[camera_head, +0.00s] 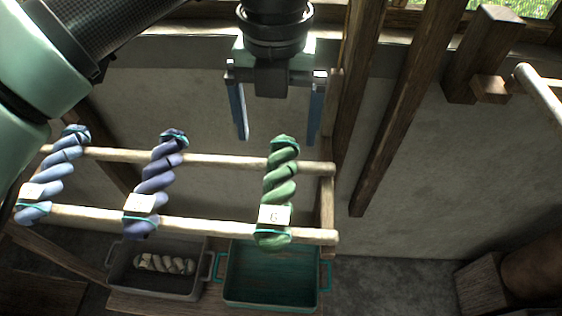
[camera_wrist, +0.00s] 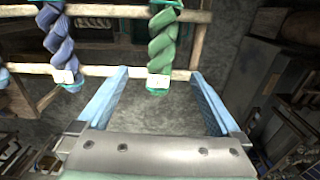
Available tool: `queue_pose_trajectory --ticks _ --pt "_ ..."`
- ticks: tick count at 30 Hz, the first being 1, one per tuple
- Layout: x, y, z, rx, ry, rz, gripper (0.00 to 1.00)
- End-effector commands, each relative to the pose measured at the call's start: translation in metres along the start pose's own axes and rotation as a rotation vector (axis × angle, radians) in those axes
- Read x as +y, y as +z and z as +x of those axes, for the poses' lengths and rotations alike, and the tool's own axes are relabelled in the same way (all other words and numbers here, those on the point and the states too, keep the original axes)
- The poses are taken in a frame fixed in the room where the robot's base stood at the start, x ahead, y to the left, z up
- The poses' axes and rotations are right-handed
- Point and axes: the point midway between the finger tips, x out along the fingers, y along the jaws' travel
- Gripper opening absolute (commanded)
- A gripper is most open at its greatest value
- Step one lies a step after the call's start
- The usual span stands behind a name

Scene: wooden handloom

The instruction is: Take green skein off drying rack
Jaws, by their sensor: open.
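The green skein (camera_head: 280,185) is a twisted hank with a white tag, lying across the two pale rods of the drying rack (camera_head: 225,161) near their right end. It also shows in the wrist view (camera_wrist: 163,45), ahead of my gripper and between the lines of its fingers. My gripper (camera_head: 278,135) is open and empty, its two blue fingers spread apart. In the head view the fingertips appear above and behind the skein's upper end. In the wrist view the fingers (camera_wrist: 158,75) do not enclose it. The exact gap is hard to tell.
A purple skein (camera_head: 158,185) and a light blue skein (camera_head: 53,175) hang on the rack to the left. Below stand a grey bin (camera_head: 155,290) holding a pale skein and an empty teal bin (camera_head: 270,302). Wooden posts (camera_head: 400,110) rise to the right.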

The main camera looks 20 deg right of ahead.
Motion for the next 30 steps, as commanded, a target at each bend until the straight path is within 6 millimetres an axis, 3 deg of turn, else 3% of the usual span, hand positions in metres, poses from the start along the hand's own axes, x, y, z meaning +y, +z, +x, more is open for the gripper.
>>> queue_pose_trajectory --ticks 12,20,30 --pt "0.000 -0.001 0.067 0.005 -0.001 0.000 1.00" --pt "-0.002 -0.003 0.085 0.006 -0.003 0.002 1.00" --pt "-0.003 -0.003 0.125 0.003 -0.001 0.002 1.00"
